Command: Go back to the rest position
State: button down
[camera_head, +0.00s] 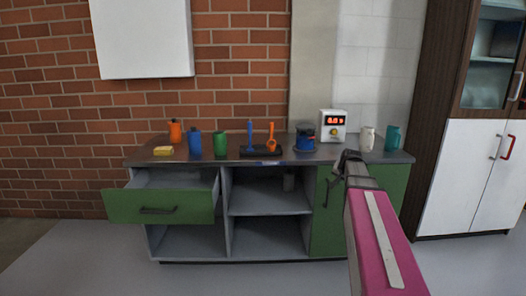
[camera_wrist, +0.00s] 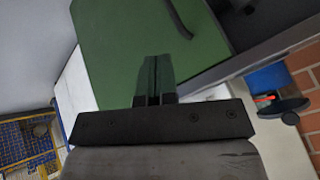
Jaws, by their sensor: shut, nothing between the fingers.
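My gripper (camera_head: 349,160) is shut and empty, at the end of my arm with its pink link, in front of the right part of the cabinet (camera_head: 233,170). In the wrist view its two fingers (camera_wrist: 155,80) lie together against the background of a green door (camera_wrist: 115,45) with a dark curved handle (camera_wrist: 178,18). The arm hides part of the green door (camera_head: 328,225) in the head view. I cannot tell the exact gap between the fingers and the door.
A green-fronted drawer (camera_head: 160,205) stands pulled out at the left. The worktop bears several bottles and cups, a yellow block (camera_head: 163,151), a blue-and-black device (camera_head: 305,137) and a white display box (camera_head: 333,126). Open shelves (camera_head: 268,205) lie mid-cabinet. A tall cupboard (camera_head: 470,170) stands right.

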jog(key=s+a+f+n+g, duration=0.3)
jog(key=s+a+f, duration=0.5)
jog(key=s, duration=0.5)
jog(key=s+a+f+n+g, duration=0.3)
jog(key=s+a+f, duration=0.5)
jog(key=s+f, duration=0.5)
jog(key=shift+s+a+g, duration=0.15)
jog(key=shift+s+g, duration=0.2)
jog(key=shift+g, duration=0.15)
jog(key=shift+w+a+f+n, duration=0.1)
jog(key=shift+n, duration=0.2)
